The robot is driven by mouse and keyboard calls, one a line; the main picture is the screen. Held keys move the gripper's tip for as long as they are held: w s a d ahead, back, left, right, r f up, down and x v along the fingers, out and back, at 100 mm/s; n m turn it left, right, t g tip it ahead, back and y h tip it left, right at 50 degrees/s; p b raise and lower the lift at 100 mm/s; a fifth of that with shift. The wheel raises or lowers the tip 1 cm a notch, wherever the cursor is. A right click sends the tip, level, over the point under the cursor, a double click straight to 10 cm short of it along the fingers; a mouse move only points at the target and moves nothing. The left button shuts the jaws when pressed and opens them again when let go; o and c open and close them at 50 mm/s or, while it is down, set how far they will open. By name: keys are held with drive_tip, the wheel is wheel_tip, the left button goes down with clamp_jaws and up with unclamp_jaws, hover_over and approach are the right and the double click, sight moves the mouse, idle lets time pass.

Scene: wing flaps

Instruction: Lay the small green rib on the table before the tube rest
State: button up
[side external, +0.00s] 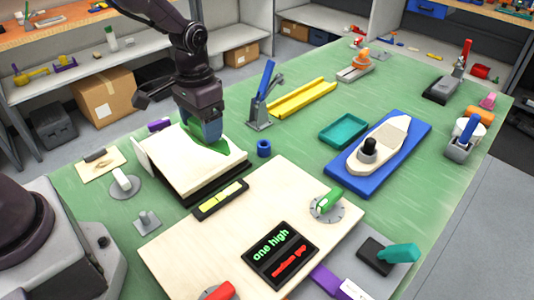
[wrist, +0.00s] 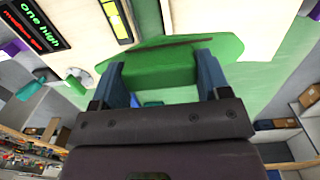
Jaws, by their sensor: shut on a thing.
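My gripper (side external: 209,138) is shut on the small green rib, with its blue fingers on either side of it in the wrist view (wrist: 160,78). The rib (side external: 213,148) is a flat, rounded green piece; in the wrist view (wrist: 172,60) a dark line runs along it. It is over the cream board block (side external: 188,168) on a dark base; I cannot tell whether they touch. A long yellow channel (side external: 302,98) lies on the green table further back and may be the tube rest, but I cannot tell for certain.
A teal tray (side external: 343,130) and blue tray (side external: 410,171) are further right. Green table (side external: 295,145) is clear between.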

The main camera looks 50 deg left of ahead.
drive_tip(key=w+f+n, duration=0.4)
drive_tip(key=w+f, duration=0.1)
drive_tip(key=w, duration=0.1)
drive_tip(key=n+t, duration=0.1)
drive_tip(key=n, duration=1.7)
approach(282, 149)
drive_tip(key=s, duration=0.1)
drive_tip(key=s+a, duration=0.1)
drive_tip(key=s, duration=0.1)
drive_tip(key=shift+s+r+h, duration=0.1)
drive_tip(key=shift+r+h, duration=0.1)
drive_tip(key=shift+h, duration=0.2)
drive_tip(key=shift+w+d+f+n+t, duration=0.2)
drive_tip(key=shift+w+f+n, duration=0.3)
drive_tip(key=shift+f+n, duration=0.8)
drive_tip(key=shift+w+d+f+n+t, duration=0.2)
drive_tip(key=shift+w+f+n, duration=0.4)
drive_tip(key=shift+n, duration=1.25)
drive_tip(key=shift+w+d+f+n+t, duration=0.2)
drive_tip(key=shift+w+f+n, duration=0.15)
drive_tip(key=shift+f+n, duration=1.05)
drive_tip(key=shift+r, duration=0.1)
drive_tip(key=o, duration=0.9)
drive_tip(key=shift+n, duration=0.25)
